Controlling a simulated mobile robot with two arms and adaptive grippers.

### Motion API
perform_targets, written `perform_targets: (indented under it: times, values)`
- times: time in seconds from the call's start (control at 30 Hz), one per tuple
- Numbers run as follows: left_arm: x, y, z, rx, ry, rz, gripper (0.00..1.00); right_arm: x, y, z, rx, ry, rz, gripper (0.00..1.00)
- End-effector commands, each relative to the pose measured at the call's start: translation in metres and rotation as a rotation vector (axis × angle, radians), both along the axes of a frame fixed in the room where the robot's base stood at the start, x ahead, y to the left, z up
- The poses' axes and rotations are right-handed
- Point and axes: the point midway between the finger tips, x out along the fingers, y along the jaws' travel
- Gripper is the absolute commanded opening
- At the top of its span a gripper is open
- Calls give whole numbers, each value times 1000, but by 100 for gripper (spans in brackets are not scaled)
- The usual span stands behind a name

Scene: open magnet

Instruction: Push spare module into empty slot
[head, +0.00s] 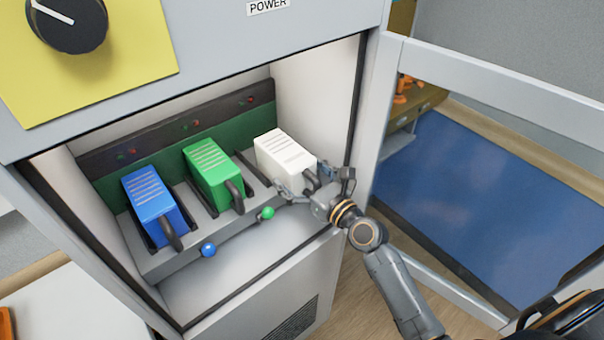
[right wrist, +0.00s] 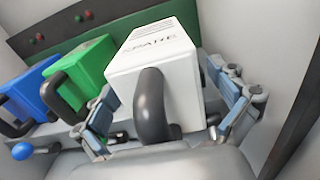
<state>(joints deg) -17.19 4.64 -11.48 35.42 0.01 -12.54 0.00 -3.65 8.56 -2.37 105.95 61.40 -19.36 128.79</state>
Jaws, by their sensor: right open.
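The white spare module (head: 284,152) sits in the rightmost slot position of the rack, right of the green module (head: 212,172) and the blue module (head: 152,198). Its top reads "SPARE" in the right wrist view (right wrist: 160,70), and its black loop handle (right wrist: 152,105) faces me. How deep it sits is unclear. My right gripper (head: 314,186) is open at the module's front, with one finger on each side of it. In the right wrist view the fingers (right wrist: 168,112) flank the white body; contact is unclear. My left gripper is not in view.
A blue ball knob (head: 208,250) and a green ball knob (head: 267,213) stick out below the modules. The cabinet's open door (head: 490,75) stands at the right, beside my right arm. A yellow panel with a black dial (head: 66,22) is above.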

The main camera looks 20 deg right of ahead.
Motion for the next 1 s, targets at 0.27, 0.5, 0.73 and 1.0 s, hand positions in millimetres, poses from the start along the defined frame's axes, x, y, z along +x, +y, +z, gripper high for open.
perform_targets:
  times: [0.27,0.5,0.73,1.0]
  values:
    - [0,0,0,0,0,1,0,-34,-12,0,-2,0,0,97]
    - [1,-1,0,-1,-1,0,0,-82,-30,0,-2,0,1,97]
    - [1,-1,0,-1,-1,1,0,-106,-39,2,-1,-4,0,97]
    - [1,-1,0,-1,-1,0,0,-112,-41,2,1,-5,-1,97]
